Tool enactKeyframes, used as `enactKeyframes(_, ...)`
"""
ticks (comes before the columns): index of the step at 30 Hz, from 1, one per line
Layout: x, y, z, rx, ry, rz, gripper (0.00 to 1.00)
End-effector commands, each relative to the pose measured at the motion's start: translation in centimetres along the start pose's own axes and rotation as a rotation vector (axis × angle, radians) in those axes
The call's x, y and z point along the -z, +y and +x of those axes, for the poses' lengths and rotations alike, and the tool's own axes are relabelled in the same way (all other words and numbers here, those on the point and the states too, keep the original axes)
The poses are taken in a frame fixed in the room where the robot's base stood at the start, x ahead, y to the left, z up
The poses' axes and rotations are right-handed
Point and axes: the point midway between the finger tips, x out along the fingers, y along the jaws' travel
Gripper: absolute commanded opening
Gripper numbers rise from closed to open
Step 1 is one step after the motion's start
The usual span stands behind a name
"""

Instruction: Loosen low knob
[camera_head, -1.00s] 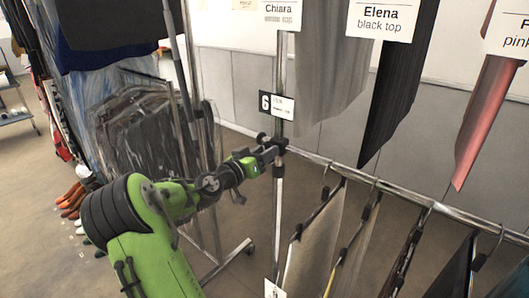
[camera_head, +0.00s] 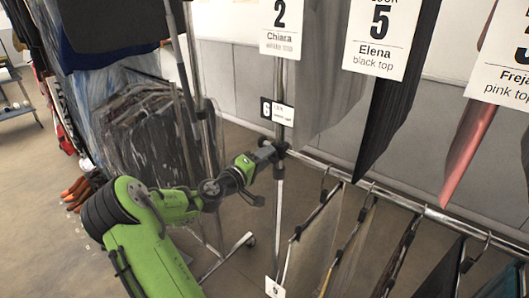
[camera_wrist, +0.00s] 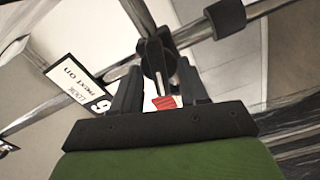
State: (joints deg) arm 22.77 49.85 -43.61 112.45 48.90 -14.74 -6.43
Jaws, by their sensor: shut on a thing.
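The knob itself is hard to make out there.
A number 6 tag (camera_head: 277,111) hangs on the post just above my gripper. Garments on hangers (camera_head: 320,235) fill the low rail to the right. Name cards and tops (camera_head: 376,45) hang above. A plastic-covered clothes rack (camera_head: 150,135) stands close on the left.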

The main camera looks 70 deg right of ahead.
Motion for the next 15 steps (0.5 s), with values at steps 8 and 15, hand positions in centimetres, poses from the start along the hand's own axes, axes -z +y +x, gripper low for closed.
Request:
enactKeyframes(8, 0.08, 0.0, -0.03, 0.002, 0.001, -0.19, 0.13)
enactKeyframes(15, 0.03, -0.15, -0.03, 0.002, 0.001, -0.281, 0.13)
